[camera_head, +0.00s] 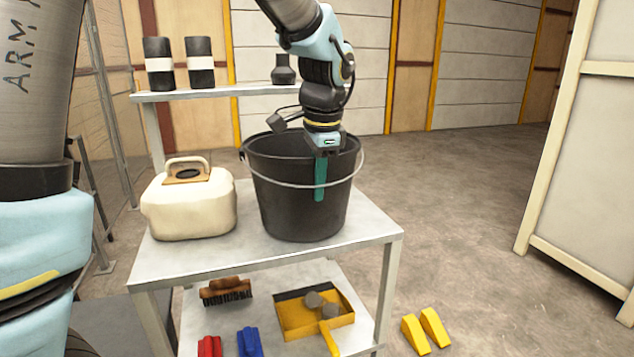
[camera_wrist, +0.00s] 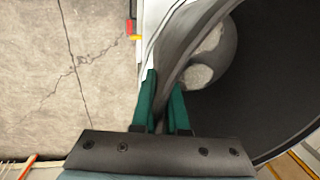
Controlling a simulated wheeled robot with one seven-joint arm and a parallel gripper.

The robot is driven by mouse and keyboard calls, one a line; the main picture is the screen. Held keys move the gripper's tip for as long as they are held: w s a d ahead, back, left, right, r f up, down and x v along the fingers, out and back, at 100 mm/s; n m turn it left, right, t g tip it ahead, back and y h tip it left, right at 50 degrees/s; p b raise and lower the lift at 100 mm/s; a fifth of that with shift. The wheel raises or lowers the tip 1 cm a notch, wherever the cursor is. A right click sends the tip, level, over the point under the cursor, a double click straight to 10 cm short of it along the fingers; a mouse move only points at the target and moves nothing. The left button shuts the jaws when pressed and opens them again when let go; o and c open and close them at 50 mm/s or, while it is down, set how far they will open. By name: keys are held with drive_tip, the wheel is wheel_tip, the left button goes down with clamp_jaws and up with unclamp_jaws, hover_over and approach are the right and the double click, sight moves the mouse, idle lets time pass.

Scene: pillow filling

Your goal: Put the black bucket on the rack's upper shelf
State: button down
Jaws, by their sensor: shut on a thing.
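My gripper (camera_head: 321,178) comes down from above at the bucket's near right rim. One green finger shows outside the wall. In the wrist view, my gripper's green fingers (camera_wrist: 163,110) are shut on the bucket's rim, one on each side. The bucket's dark inside (camera_wrist: 260,85) also shows there, with a pale rounded patch whose nature I cannot tell.
A cream jerrycan (camera_head: 190,207) stands left of the bucket. The lower level holds a brush (camera_head: 227,290), a yellow dustpan (camera_head: 318,310), and red and blue items. Behind, a shelf (camera_head: 215,93) carries dark canisters. Yellow wedges (camera_head: 426,331) lie on the floor at right.

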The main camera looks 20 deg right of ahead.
drive_tip(key=shift+f, duration=0.15)
drive_tip(key=c, duration=0.9)
unclamp_jaws()
drive_tip(key=shift+c, duration=0.2)
wheel_tip(320, 180, up, 12)
drive_tip(key=s+b, duration=0.1)
drive_tip(key=s, duration=0.1)
drive_tip(key=shift+s+a, duration=0.1)
